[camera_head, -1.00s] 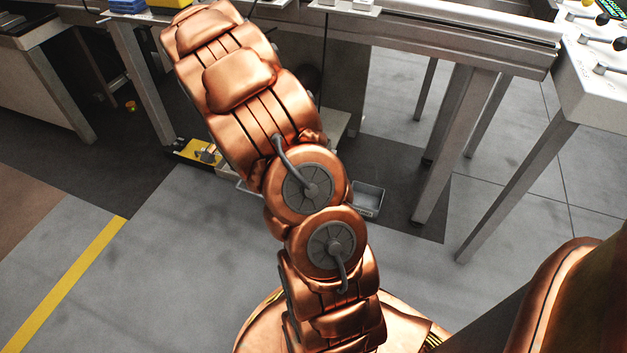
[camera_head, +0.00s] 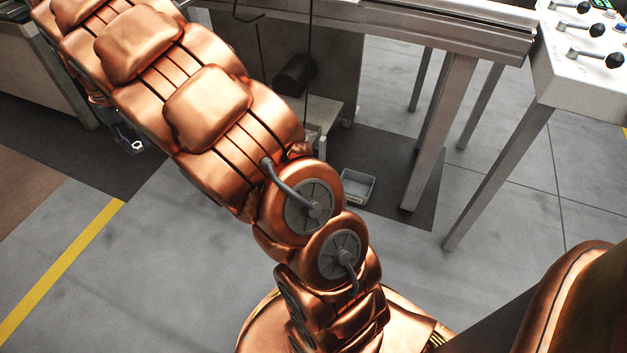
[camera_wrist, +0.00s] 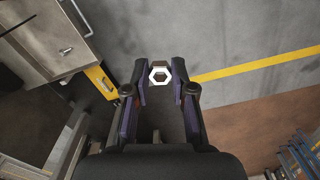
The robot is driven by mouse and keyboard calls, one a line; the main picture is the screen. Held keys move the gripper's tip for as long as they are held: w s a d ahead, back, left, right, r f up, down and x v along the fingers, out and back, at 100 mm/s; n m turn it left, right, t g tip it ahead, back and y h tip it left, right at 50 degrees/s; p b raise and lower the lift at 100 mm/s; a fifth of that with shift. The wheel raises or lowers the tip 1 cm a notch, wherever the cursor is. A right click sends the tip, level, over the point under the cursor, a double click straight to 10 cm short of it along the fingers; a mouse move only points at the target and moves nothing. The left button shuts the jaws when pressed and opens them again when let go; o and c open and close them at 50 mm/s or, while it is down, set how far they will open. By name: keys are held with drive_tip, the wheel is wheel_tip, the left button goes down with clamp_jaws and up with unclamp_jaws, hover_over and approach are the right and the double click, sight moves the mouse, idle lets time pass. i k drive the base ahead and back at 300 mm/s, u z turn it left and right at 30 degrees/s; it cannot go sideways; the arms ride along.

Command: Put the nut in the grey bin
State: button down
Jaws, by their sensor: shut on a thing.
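A pale hexagonal nut (camera_wrist: 159,64) with a dark hole is held between the fingertips of my gripper (camera_wrist: 160,75) in the wrist view. The gripper is shut on it, above the floor. In the head view my gripper (camera_head: 128,138) is small and partly hidden behind my arm at the left, with a light spot at its tip that looks like the nut. A small grey open bin (camera_head: 357,187) stands on the dark floor patch just right of my arm's joint. My gripper is well to the left of this bin. No bin shows clearly in the wrist view.
A workbench leg (camera_head: 440,135) stands right of the bin, and a white control panel (camera_head: 590,60) with black knobs is at upper right. A yellow floor line (camera_head: 60,275) crosses the left. The grey floor in front is clear. A yellow-edged unit (camera_wrist: 100,80) shows in the wrist view.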

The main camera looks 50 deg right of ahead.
sight(355, 192)
drive_tip(key=k, duration=0.25)
drive_tip(key=u, duration=1.4)
drive_tip(key=i, duration=1.25)
drive_tip(key=z, duration=3.2)
drive_tip(key=i, duration=1)
drive_tip(key=u, duration=0.05)
